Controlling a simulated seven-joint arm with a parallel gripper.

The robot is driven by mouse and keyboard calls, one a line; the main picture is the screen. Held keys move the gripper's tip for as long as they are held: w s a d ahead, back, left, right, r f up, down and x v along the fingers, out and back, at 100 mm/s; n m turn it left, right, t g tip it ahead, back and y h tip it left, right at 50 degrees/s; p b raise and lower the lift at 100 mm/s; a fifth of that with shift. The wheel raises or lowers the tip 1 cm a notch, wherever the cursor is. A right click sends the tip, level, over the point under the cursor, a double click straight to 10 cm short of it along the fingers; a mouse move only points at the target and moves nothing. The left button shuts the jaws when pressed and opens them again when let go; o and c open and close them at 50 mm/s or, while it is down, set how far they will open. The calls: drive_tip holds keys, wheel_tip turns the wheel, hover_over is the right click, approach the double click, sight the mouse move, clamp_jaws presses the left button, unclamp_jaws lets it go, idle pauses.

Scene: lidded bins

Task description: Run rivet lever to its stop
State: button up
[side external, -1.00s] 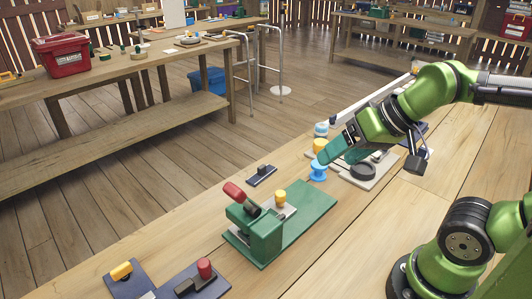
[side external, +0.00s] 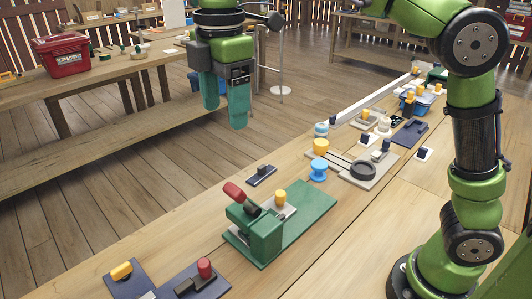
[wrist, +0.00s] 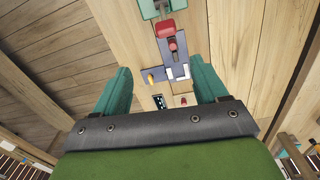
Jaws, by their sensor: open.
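The green press-like fixture (side external: 262,238) stands on a green base plate (side external: 312,208) in the front middle of the bench. Its lever has a red handle (side external: 234,190), raised and tilted up to the left; I take this as the rivet lever. In the wrist view the red handle (wrist: 166,29) shows near the top, beside part of the green fixture (wrist: 148,8). My gripper (side external: 225,112) is open and empty, with teal fingers pointing down, high above and apart from the lever. The wrist view shows both fingers (wrist: 160,72) spread wide.
A yellow peg (side external: 280,197) stands beside the lever. A red-knobbed lever (side external: 204,268) and a yellow handle (side external: 121,271) sit on dark plates at the front left. A blue spool (side external: 318,170), a black ring (side external: 362,170) and several small parts lie farther back. Bare bench lies to the right.

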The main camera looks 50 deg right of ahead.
sight(234, 186)
drive_tip(key=shift+n, duration=0.6)
drive_tip(key=f, duration=1.6)
drive_tip(key=shift+s+f, duration=0.35)
drive_tip(key=shift+f, duration=0.05)
